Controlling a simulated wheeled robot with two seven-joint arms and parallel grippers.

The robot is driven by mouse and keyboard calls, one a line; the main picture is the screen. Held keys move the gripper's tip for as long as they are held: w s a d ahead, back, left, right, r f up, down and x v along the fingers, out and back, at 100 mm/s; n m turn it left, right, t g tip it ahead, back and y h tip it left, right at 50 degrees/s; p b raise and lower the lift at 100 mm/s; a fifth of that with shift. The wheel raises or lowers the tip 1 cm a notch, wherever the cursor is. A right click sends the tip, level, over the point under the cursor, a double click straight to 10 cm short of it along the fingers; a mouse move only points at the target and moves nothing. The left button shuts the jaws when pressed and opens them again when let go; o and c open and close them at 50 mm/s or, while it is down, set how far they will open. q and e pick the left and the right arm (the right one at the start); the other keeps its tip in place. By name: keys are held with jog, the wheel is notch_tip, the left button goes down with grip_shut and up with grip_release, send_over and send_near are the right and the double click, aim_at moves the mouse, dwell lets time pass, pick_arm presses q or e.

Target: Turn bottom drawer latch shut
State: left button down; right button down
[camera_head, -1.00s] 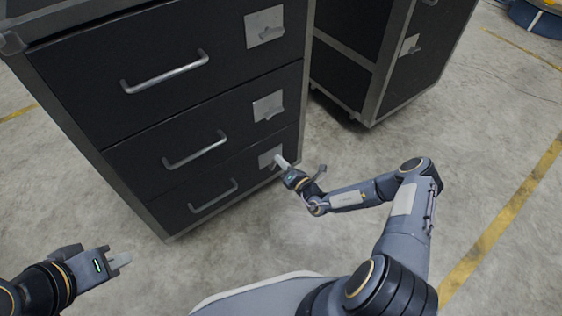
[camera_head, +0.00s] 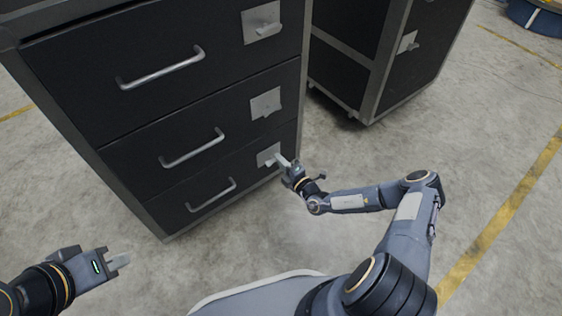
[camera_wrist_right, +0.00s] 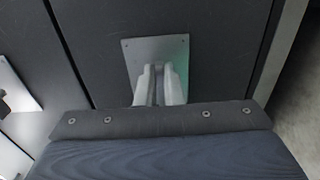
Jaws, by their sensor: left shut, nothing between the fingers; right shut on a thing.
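The bottom drawer (camera_head: 170,202) is the lowest of the black drawers in the cabinet and sits closed. Its latch has a square metal plate (camera_head: 266,153) at the right end of the drawer front. My right gripper (camera_head: 281,160) reaches this latch from the right. In the right wrist view the plate (camera_wrist_right: 157,52) fills the middle, and my right gripper's fingers (camera_wrist_right: 159,84) are shut on the latch handle, which they largely hide. The handle's exact angle cannot be told. My left gripper (camera_head: 121,261) is shut and empty at the lower left, away from the cabinet.
The two upper drawers have their own latches (camera_head: 265,103) and (camera_head: 261,22) above, and bar handles (camera_head: 192,149). A second black cabinet (camera_head: 385,60) stands behind to the right. The concrete floor around my right arm is clear.

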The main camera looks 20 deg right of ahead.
dwell(0.5)
jog(key=c, duration=1.6)
grip_release()
jog(key=shift+o, duration=0.2)
jog(key=p+v, duration=0.2)
jog(key=v, duration=0.6)
